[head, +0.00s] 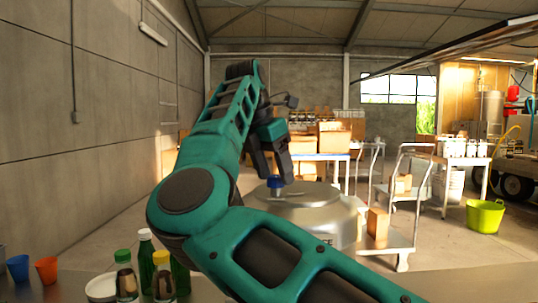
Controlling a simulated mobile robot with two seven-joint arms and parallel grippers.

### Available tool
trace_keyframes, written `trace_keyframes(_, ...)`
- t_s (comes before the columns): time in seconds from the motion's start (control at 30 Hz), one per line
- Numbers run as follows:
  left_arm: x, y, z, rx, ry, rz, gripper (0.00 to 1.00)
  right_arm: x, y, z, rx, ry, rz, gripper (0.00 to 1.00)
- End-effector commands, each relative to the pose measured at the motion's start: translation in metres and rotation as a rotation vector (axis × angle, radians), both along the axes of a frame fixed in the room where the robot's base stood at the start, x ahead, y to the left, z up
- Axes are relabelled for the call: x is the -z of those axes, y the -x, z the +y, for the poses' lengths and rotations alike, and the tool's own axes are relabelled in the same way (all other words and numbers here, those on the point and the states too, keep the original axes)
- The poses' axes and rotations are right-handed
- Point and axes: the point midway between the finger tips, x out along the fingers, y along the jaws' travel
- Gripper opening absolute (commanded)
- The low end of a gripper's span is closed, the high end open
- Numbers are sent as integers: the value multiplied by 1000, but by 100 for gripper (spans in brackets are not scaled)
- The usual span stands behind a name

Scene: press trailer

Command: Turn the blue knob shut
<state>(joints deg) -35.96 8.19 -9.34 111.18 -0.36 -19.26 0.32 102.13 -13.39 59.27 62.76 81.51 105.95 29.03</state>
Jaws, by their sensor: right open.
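The blue knob (275,182) sits on top of a round steel tank (312,212) in the middle of the head view. My right gripper (277,177) points down at the knob, its two dark fingers open. The fingertips appear on either side of the knob's upper part. I cannot tell whether they touch it. My teal right arm hides the tank's left and lower front. My left gripper is out of view.
A near counter holds several bottles, a white bowl (101,288), a blue cup (18,268) and an orange cup (46,269). A cart (398,240) with a box (377,223) stands right of the tank. A green tub (485,216) stands on open floor.

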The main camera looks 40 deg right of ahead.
Motion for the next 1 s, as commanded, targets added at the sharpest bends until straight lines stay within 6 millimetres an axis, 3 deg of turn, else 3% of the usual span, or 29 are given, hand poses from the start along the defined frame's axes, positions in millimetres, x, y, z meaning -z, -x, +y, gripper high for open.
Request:
trace_keyframes(0.53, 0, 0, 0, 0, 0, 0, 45, -96, 3, 39, -3, 2, -3, 63)
trace_keyframes(1.0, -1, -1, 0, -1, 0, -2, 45, -117, 4, 48, 1, 1, -1, 63)
